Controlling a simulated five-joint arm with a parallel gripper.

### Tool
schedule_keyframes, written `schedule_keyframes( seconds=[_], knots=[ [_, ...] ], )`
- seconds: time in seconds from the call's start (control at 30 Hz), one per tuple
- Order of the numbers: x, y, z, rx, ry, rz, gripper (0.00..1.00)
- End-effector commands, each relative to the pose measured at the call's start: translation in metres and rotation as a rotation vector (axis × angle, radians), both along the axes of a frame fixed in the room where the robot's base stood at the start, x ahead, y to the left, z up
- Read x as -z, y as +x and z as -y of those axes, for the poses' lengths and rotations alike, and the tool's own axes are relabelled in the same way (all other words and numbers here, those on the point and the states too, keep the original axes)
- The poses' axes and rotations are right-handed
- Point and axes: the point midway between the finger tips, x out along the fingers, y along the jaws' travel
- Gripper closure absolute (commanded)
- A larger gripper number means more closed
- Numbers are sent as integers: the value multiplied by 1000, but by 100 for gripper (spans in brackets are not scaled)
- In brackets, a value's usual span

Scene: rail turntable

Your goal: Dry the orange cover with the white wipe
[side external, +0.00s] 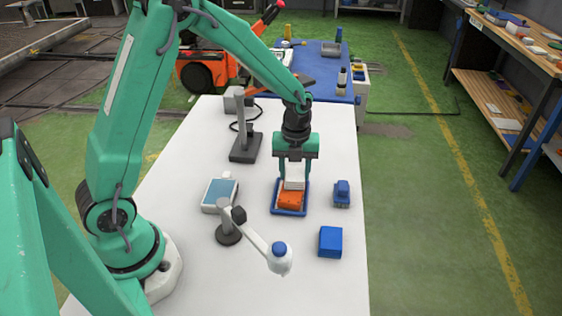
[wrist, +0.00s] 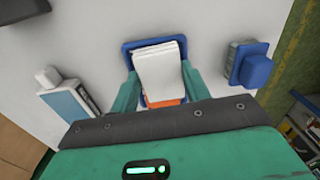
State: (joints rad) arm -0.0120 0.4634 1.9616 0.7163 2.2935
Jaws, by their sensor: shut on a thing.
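The orange cover (side external: 289,200) lies in a blue tray (side external: 289,212) on the white table. My gripper (side external: 294,175) points down over the tray and is shut on the white wipe (side external: 294,182), a folded white block. The wipe is at the rear part of the cover and looks to be on it or just above; contact is hard to tell. In the wrist view the wipe (wrist: 160,70) sits between the two green fingers and hides most of the cover. Only a strip of the orange cover (wrist: 165,102) shows near my gripper, inside the blue tray (wrist: 128,47).
A blue-topped box (side external: 220,193) is left of the tray, with a lamp (side external: 279,258) in front. A blue item (side external: 342,193) and a blue box (side external: 331,241) stand to the right. A grey stand (side external: 245,146) is behind. The front right of the table is clear.

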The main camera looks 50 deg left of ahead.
Motion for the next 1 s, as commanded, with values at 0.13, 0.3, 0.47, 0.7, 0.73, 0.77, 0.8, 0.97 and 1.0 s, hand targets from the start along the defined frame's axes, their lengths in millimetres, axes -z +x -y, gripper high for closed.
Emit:
schedule_keyframes(
  seconds=[0.13,0.3,0.47,0.7,0.73,0.77,0.8,0.97,1.0],
  knots=[
    [0,2,-2,2,0,-1,75],
    [0,-10,9,2,0,-1,75],
    [0,-21,18,2,0,-1,75],
    [0,-38,32,2,0,-1,75],
    [0,-40,34,3,0,-1,75],
    [0,-42,36,3,0,-1,75],
    [0,-44,38,3,0,-1,75],
    [0,-56,47,3,1,-2,75],
    [0,-59,49,2,1,-2,75]
  ],
)
